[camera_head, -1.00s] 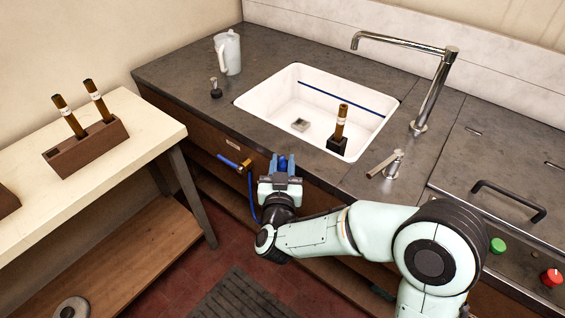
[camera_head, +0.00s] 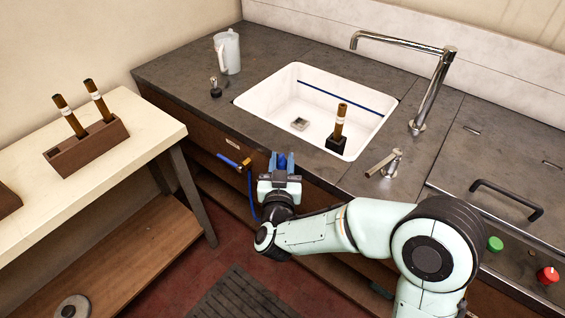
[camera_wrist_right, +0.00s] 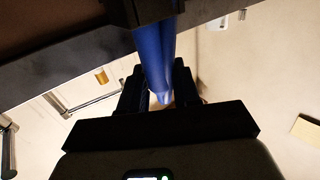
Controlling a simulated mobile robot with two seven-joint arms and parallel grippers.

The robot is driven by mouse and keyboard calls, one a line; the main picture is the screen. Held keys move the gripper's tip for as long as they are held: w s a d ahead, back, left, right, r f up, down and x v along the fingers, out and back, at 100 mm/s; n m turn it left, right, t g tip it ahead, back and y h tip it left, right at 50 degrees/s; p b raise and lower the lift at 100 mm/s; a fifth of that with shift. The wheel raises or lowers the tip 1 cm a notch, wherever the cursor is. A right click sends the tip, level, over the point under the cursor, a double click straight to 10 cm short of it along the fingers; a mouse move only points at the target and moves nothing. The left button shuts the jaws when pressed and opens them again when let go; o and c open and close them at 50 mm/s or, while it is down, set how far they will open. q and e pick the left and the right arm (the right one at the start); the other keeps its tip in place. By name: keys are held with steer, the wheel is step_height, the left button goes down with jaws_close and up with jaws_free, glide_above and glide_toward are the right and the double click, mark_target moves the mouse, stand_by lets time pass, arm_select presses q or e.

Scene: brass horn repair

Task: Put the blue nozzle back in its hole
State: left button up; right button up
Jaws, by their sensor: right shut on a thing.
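The blue nozzle (camera_head: 282,160) is in my right gripper (camera_head: 281,168), just in front of the counter's front edge, below the sink. In the right wrist view the blue nozzle (camera_wrist_right: 156,55) stands between the two dark fingers of my right gripper (camera_wrist_right: 160,90), which are shut on it. Its far part meets a dark block (camera_wrist_right: 150,12) at the top of that view. I cannot tell whether it is in a hole there or only beside it; the hole itself is hidden. My left gripper is not in view.
A brass valve (camera_head: 245,164) with a blue handle and blue hose (camera_head: 252,200) is on the cabinet front, left of my gripper. The white sink (camera_head: 270,100) holds a dark block with a brown tube (camera_head: 340,122). A pale table (camera_head: 150,128) stands left.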

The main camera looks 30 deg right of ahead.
steer(key=shift+r+p, duration=0.85)
steer(key=shift+r, duration=0.15)
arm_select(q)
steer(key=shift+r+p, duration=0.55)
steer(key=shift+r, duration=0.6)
arm_select(e)
steer(key=shift+r, duration=0.65)
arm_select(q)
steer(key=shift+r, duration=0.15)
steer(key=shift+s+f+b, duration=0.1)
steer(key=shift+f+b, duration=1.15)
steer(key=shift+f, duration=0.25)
arm_select(e)
steer(key=shift+f, duration=1.8)
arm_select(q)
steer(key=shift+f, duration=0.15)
arm_select(e)
steer(key=shift+f, duration=0.25)
